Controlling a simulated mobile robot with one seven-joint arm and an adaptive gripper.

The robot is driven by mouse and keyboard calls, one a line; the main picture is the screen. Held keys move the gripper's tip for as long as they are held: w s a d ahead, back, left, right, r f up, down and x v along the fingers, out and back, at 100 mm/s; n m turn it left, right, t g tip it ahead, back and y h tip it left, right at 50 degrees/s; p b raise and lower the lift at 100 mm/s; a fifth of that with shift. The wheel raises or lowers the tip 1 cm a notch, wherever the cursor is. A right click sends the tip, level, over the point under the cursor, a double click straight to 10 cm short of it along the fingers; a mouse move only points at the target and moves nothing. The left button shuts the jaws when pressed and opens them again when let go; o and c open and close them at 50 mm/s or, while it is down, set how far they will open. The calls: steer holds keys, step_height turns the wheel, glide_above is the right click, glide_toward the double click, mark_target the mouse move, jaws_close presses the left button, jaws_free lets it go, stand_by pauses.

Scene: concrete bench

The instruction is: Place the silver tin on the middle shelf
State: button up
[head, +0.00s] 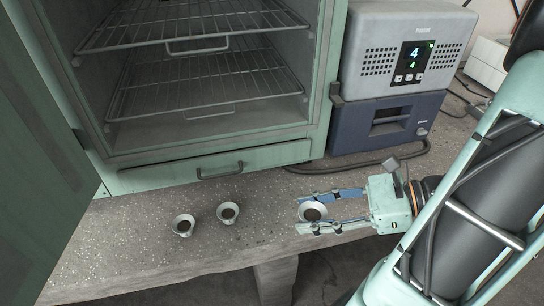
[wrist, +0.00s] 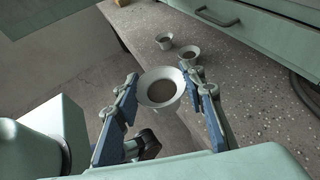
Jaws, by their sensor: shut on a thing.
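My gripper (head: 300,212) is shut on a silver tin (head: 303,205), a small flared cup with a dark brown inside. The tin is upright between the two blue fingers near the bench's front edge. The wrist view shows the tin's pale rim (wrist: 145,93) between the fingertips (wrist: 160,82); its lower part is partly hidden. The open cabinet holds a wire shelf (head: 210,30) and a lower wire shelf (head: 235,88), both empty where visible. The cabinet's top is out of frame, so I cannot tell which shelf is the middle one.
Two similar small cups (head: 182,225) (head: 228,212) stand on the concrete bench (head: 140,245), left of my gripper. The open green door (head: 40,170) fills the left side. A drawer (head: 205,166) lies under the cabinet opening. A grey and blue control unit (head: 405,60) stands right of the cabinet.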

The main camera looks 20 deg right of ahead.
steer(key=shift+w+r+p, duration=0.15)
steer(key=shift+r+p, duration=0.3)
steer(key=w+a+r+m+t+p, duration=0.1)
steer(key=w+a+r+p, duration=0.1)
steer(key=w+r+p, duration=0.6)
steer(key=w+a+r+m+t+h+p, duration=0.1)
steer(key=w+r+p, duration=0.6)
steer(key=w+p, duration=0.7)
steer(key=shift+a+r+m+h+p, duration=0.3)
steer(key=shift+a+r+p, duration=0.1)
steer(key=shift+p, duration=0.75)
steer(key=shift+t, duration=0.3)
